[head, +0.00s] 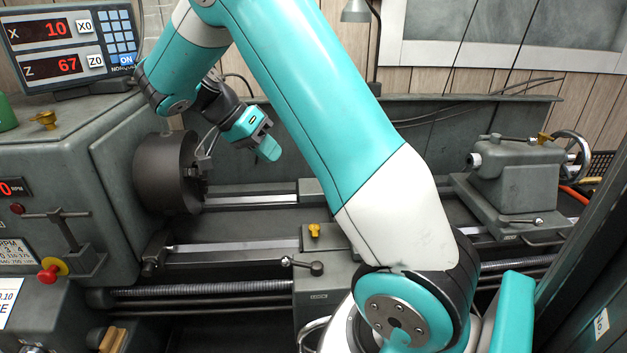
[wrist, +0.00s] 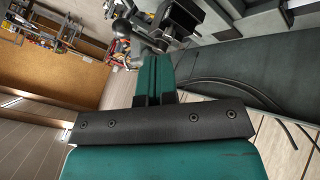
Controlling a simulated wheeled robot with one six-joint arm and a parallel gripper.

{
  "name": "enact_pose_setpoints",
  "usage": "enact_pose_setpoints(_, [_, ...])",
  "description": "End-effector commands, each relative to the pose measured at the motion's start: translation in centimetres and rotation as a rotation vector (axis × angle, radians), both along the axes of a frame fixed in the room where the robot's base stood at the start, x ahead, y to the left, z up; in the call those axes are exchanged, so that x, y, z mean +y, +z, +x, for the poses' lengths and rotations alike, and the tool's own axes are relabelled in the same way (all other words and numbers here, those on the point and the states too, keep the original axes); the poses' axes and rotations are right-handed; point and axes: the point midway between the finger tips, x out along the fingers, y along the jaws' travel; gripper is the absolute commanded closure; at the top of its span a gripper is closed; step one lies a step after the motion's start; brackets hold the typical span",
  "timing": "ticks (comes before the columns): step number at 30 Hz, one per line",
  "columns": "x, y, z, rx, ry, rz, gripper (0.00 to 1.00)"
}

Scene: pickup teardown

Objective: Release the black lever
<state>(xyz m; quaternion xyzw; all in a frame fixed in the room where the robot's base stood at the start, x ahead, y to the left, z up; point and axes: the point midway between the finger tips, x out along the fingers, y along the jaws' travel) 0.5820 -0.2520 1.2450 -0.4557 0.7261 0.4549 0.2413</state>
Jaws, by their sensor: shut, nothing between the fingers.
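My gripper (head: 268,149) hangs in the air above the lathe bed, right of the dark chuck, its teal fingers together and empty. In the wrist view the shut teal fingers (wrist: 154,78) point up the picture, with a dark round knob (wrist: 122,29) and dark metal parts beyond them. Several dark levers show in the head view: a ball-ended carriage lever (head: 303,265), a tailstock lever (head: 520,221), a lever on top of the tailstock (head: 497,138) and a headstock lever (head: 62,222). I cannot tell which is the task's black lever. My gripper touches none of them.
The chuck (head: 168,172) stands close left of my gripper. The tailstock (head: 515,175) with its handwheel (head: 572,155) is at the right. A readout (head: 68,48) sits on the headstock. My arm hides part of the bed. Air above the bed's right half is free.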

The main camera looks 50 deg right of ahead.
Motion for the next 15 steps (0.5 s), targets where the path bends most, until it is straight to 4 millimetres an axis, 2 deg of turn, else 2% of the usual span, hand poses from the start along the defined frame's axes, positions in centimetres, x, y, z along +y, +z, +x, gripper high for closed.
enact_pose_setpoints(13, [-4.0, -6.7, -4.3, 0.004, -0.001, 0.002, 1.0])
enact_pose_setpoints(15, [-4.1, -6.3, -5.4, 0.001, 0.0, 0.003, 1.0])
